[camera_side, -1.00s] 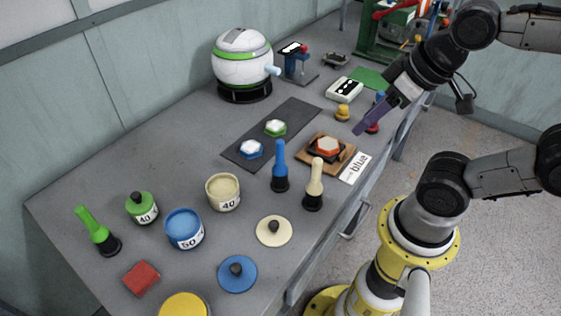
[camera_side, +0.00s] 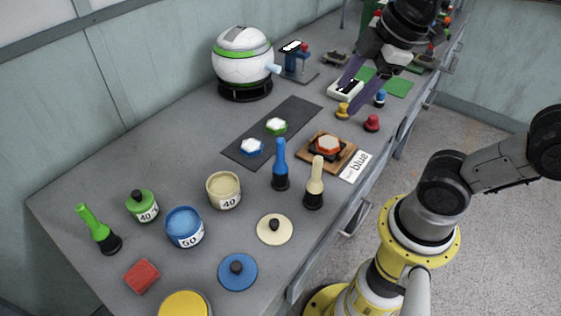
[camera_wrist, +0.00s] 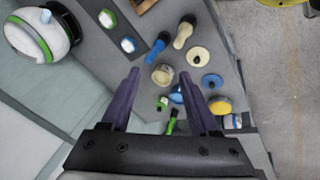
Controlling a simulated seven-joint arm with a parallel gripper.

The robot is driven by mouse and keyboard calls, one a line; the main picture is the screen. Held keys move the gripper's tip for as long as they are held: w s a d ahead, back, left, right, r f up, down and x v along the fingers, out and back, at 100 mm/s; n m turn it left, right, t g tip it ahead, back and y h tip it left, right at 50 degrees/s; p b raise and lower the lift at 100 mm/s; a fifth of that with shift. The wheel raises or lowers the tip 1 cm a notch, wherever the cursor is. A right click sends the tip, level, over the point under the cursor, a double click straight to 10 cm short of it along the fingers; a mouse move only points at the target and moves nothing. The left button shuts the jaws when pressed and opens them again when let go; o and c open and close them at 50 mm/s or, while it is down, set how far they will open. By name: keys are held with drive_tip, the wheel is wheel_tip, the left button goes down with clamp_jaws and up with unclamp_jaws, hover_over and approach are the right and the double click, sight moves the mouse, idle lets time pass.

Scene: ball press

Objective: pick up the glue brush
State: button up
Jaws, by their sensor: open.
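Three brushes stand upright on the grey table: a cream one (camera_side: 316,182), a blue one (camera_side: 280,163) and a green one (camera_side: 98,232). I cannot tell which is the glue brush. In the wrist view the cream brush (camera_wrist: 183,33) and blue brush (camera_wrist: 157,45) are beyond my fingertips, and the green brush (camera_wrist: 171,122) shows between my fingers. My gripper (camera_side: 346,100) is open and empty, above the far part of the table, well away from all three brushes. Its purple fingers (camera_wrist: 158,74) are spread apart in the wrist view.
A cream lid (camera_side: 275,229) and blue lid (camera_side: 237,272) lie in front. A ball-shaped machine (camera_side: 243,62) stands behind.

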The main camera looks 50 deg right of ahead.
drive_tip(key=w+n+g, duration=0.2)
drive_tip(key=w+n, duration=0.3)
drive_tip(key=w, duration=0.1)
drive_tip(key=n+g, duration=0.2)
drive_tip(key=n, duration=0.1)
hover_over(280, 150)
drive_tip(key=d, duration=0.1)
wheel_tip(280, 150, down, 6)
drive_tip(key=shift+g, duration=0.3)
drive_tip(key=f, duration=0.8)
drive_tip(key=shift+w+f, duration=0.3)
drive_tip(key=shift+f, duration=3.1)
clamp_jaws()
